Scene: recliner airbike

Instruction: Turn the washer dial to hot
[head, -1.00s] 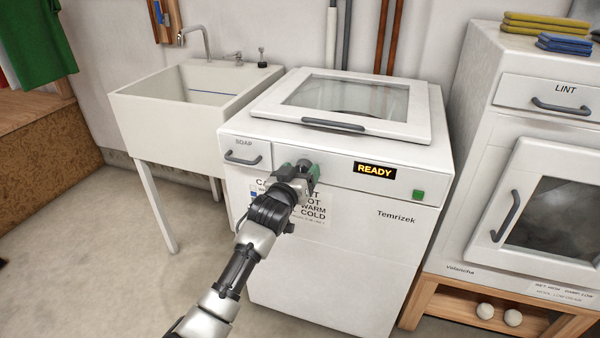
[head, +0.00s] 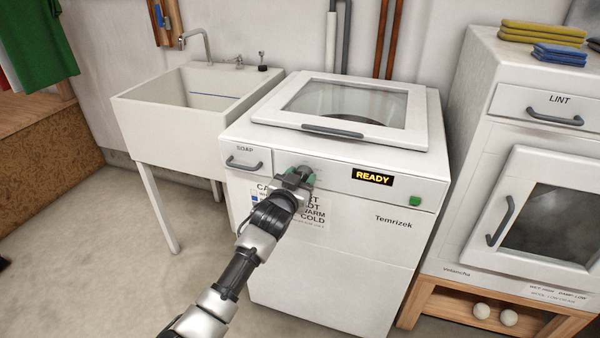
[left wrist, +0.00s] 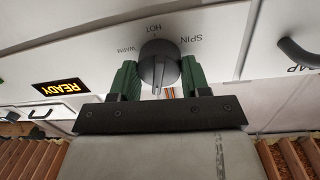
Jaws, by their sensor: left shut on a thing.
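The washer (head: 345,235) is white, with its control panel on the front. Its dark grey round dial (left wrist: 159,64) shows in the left wrist view, between the two green fingers of my left gripper (left wrist: 160,82). The labels WARM, HOT and SPIN are printed around the dial, with HOT just above it in that picture. A light line shows on the dial's lower part there; I cannot tell for sure which label it marks. In the head view my left gripper (head: 300,177) is at the panel, right of the soap drawer, and hides the dial. My right gripper is out of view.
The display (head: 372,177) reads READY, with a green button (head: 414,201) to its right. The soap drawer (head: 246,158) is closed. A white sink (head: 185,110) stands left of the washer and a dryer (head: 480,220) right. Open floor lies in front.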

